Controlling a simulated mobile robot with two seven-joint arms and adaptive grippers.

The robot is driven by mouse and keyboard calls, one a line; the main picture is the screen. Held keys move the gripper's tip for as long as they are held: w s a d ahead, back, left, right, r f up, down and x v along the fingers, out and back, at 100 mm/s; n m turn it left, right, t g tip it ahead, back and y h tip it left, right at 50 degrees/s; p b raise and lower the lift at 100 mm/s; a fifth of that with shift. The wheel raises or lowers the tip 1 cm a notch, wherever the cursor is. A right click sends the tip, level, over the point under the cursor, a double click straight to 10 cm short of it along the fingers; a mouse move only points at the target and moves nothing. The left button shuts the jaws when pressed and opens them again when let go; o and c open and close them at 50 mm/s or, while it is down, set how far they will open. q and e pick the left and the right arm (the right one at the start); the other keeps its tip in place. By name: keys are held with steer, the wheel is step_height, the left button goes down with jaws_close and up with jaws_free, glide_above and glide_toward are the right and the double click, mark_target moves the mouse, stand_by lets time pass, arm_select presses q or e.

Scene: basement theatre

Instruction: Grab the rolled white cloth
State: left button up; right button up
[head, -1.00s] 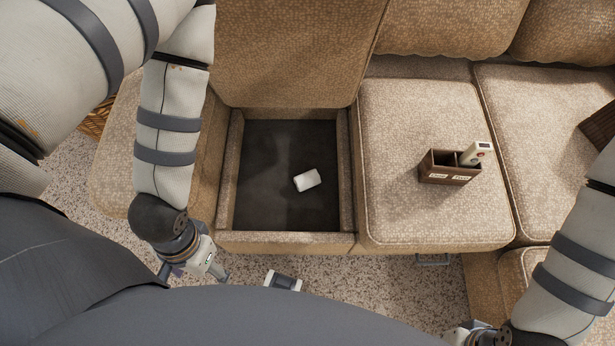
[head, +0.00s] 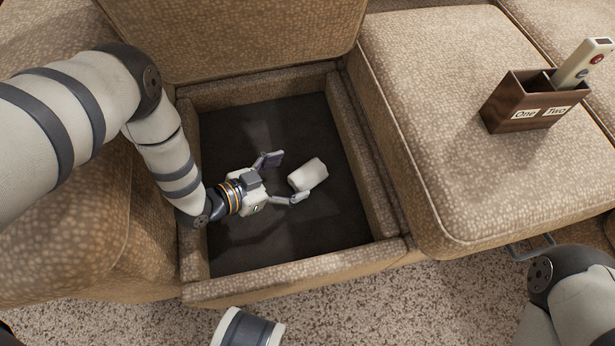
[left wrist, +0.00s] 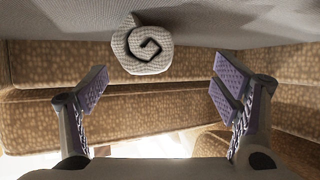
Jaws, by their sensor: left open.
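The rolled white cloth (head: 308,174) lies on the dark floor of the open sofa storage compartment (head: 290,269). In the left wrist view the cloth (left wrist: 142,50) shows its spiral end, beyond the fingertips and near the top of the picture. My left gripper (head: 285,178) is down inside the compartment, just left of the cloth. Its fingers are open and spread, with nothing held between them. It also shows in the left wrist view (left wrist: 160,85). The lower finger's tip is close to the cloth; I cannot tell if they touch. The right gripper's fingers are not in view.
The raised seat lid (head: 240,40) stands behind the compartment. Padded walls bound the opening on all sides. On the cushion to the right stands a brown wooden holder (head: 520,105) labelled One and Two, with a white remote (head: 580,62) in it. Speckled carpet (head: 390,300) lies in front.

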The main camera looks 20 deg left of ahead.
mark_target(306, 174)
arm_select(q)
steer(key=x, duration=0.1)
steer(key=b+x, duration=0.1)
steer(key=x, duration=0.1)
steer(key=b+x, duration=0.1)
steer(key=x, duration=0.1)
steer(key=shift+s+d+f, duration=0.15)
steer(key=shift+d+f, duration=0.1)
steer(key=shift+d, duration=0.15)
steer(key=shift+r, duration=0.15)
steer(key=c, duration=1.2)
steer(key=shift+o, duration=0.2)
